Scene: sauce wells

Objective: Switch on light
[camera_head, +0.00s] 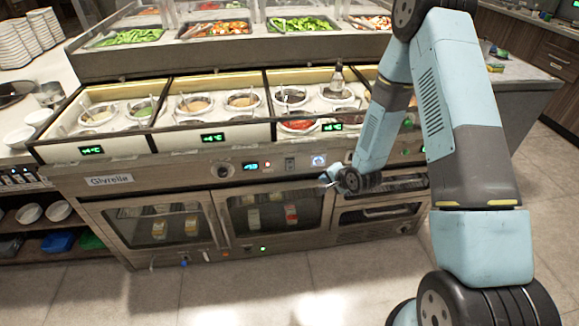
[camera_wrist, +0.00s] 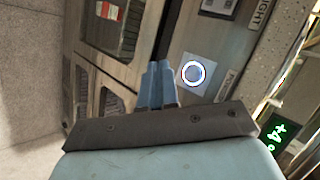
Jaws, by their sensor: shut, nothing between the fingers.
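A switch on a light plate (camera_wrist: 218,5) shows at the top edge of the wrist view, partly cut off, beside a label (camera_wrist: 262,14) that reads LIGHT. In the head view the small dark switch (camera_head: 290,164) sits on the counter's front panel. To its right is a round button with a glowing ring (camera_head: 318,160). This button (camera_wrist: 195,73) is close to my fingertips in the wrist view, with a partly hidden label beside it. My gripper (camera_head: 326,179) is shut and empty, just below and right of the ring button. Its two fingers (camera_wrist: 160,68) lie together; contact with the panel cannot be told.
A knob (camera_head: 223,171), a blue display (camera_head: 250,166) and a red lamp (camera_head: 267,164) are left of the switch. Glass doors (camera_head: 275,213) lie below the panel. Sauce wells (camera_head: 240,102) with green displays stand above. The floor in front is clear.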

